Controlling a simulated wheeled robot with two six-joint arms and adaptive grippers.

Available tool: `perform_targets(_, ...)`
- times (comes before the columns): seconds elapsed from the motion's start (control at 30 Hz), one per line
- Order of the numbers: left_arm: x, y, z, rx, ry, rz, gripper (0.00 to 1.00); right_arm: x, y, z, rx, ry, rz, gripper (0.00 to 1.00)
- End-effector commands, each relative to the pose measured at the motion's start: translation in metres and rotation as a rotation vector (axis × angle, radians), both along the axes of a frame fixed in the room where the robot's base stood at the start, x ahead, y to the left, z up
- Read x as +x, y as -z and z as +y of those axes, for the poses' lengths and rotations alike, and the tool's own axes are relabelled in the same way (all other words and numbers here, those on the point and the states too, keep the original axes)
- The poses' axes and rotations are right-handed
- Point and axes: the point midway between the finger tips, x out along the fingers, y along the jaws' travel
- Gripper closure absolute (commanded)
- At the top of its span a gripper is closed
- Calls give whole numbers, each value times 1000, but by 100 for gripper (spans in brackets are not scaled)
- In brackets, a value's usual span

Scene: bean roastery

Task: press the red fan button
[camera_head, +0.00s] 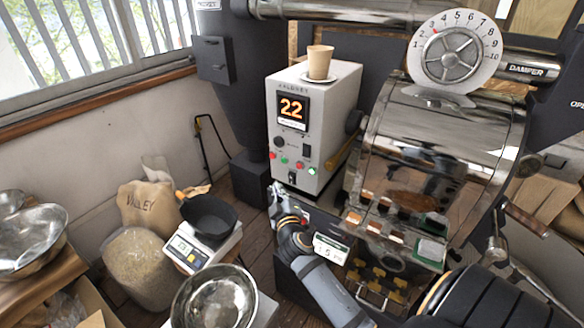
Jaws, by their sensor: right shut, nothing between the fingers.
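The white control box (321,112) stands in the middle, with an orange "22" display (293,108) on its front. Below the display is a row of small buttons. A red button (272,155) is at the row's left end, and another red button (299,165) is farther right, with green ones between and beside them. Their labels are too small to tell which is the fan button. My right gripper (277,190) is shut and empty, just below the panel's lower left part and apart from the buttons. My left gripper is out of view.
A paper cup (320,62) on a saucer stands on top of the box. The steel roaster drum (440,150) with its damper dial (455,52) is at the right. A scale (203,246) with a black pan and a sack (146,207) are at the left.

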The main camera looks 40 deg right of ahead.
Motion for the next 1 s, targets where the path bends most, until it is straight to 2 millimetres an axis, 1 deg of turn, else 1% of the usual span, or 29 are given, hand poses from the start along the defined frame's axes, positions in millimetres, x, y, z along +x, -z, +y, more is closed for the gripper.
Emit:
perform_targets(0.1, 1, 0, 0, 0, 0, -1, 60, 0, -5, 0, -5, 2, -9, 100)
perform_targets(0.37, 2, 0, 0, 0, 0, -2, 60, 0, -5, 0, -4, 1, -8, 100)
perform_targets(0.47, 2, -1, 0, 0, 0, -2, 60, 1, -5, -3, -5, 1, -7, 100)
perform_targets(0.57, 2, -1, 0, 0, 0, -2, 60, 5, -5, -11, -8, -1, -7, 100)
perform_targets(0.9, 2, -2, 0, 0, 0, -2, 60, 24, -5, -58, -9, 1, -6, 100)
perform_targets(1.0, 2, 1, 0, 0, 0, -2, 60, 28, -4, -68, -6, 0, -7, 100)
